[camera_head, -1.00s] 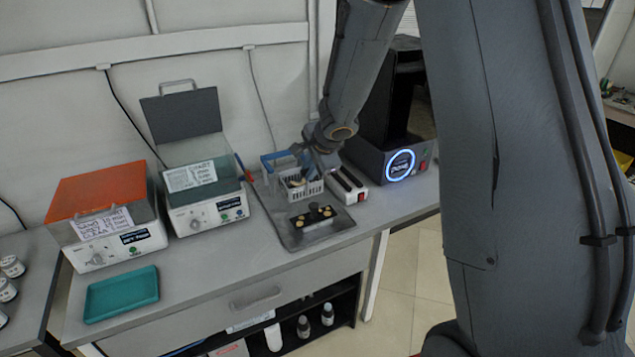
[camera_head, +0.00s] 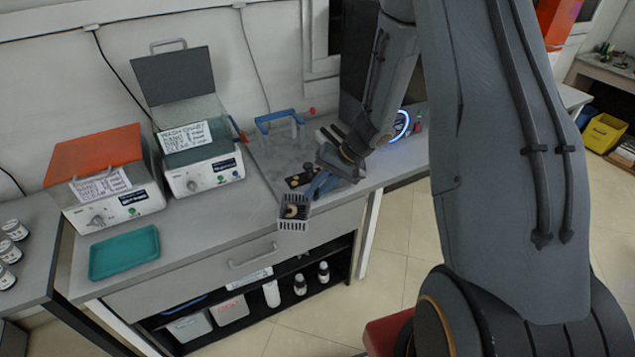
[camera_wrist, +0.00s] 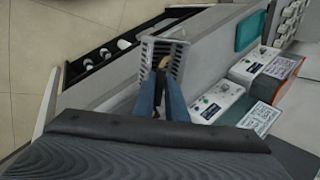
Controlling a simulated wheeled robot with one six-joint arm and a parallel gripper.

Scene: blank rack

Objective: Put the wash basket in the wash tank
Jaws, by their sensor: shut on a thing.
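The wash basket (camera_head: 294,222), a small pale slatted basket with tan pieces inside, hangs from my gripper (camera_head: 312,192) in front of the counter's front edge. My gripper is shut on it. In the wrist view the basket (camera_wrist: 176,62) is beyond the blue-grey fingers (camera_wrist: 158,84). Two white tank units with handwritten labels stand to the left of the basket. The nearer unit (camera_head: 203,180) has its grey lid raised. The other unit (camera_head: 115,210) has its orange lid down. I cannot read the labels fully.
A teal tray (camera_head: 124,252) lies on the counter in front of the units. A blue-handled frame (camera_head: 280,119) and a dark plate with brass pieces (camera_head: 300,179) are on the metal tray area. A drawer handle (camera_head: 252,256) sticks out below. Bottles (camera_head: 300,284) stand on the shelf beneath.

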